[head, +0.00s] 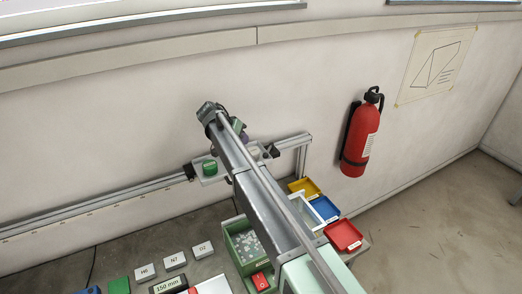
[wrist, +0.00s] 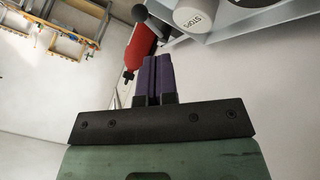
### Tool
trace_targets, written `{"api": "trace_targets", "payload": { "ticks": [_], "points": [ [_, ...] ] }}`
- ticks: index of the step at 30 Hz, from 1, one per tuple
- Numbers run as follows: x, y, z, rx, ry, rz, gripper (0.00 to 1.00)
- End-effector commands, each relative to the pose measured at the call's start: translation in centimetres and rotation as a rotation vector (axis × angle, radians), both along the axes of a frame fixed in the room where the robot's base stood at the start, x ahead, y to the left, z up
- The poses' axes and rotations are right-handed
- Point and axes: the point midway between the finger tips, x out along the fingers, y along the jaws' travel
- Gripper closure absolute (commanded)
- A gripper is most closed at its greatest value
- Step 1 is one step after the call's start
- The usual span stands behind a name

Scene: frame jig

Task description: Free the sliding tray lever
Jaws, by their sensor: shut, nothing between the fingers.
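The sliding tray (head: 213,178) is a light grey plate on a rail frame by the wall, partly hidden behind my arm. It carries a green button (head: 210,167) and a pale button (head: 255,150). In the wrist view the tray's grey frame (wrist: 225,27) is at the top right, with a white STOP button (wrist: 193,14). A dark round knob (wrist: 139,13) shows beside it; I cannot tell if it is the lever. My gripper (wrist: 152,60) has purple fingers pressed together, empty, apparently apart from the tray. The gripper (head: 243,137) is mostly hidden in the head view.
A red fire extinguisher (head: 361,135) hangs on the wall at the right. Yellow (head: 304,188), blue (head: 324,208) and red (head: 343,235) trays lie right of my arm. A green bin (head: 240,265) of small pale pieces and labelled blocks (head: 174,260) are below.

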Motion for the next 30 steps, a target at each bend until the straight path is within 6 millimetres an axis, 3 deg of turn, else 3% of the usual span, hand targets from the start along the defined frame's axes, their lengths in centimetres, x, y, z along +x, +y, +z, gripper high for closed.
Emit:
{"api": "trace_targets", "payload": {
  "ticks": [8, 21, 30],
  "points": [
    [0.4, -0.9, -1.5, 0.0, 0.001, 0.0, 1.0],
    [2.7, -5.3, -7.6, 0.001, 0.002, 0.0, 1.0],
    [2.9, -5.8, -7.6, 0.001, 0.003, 0.001, 1.0]
  ]
}}
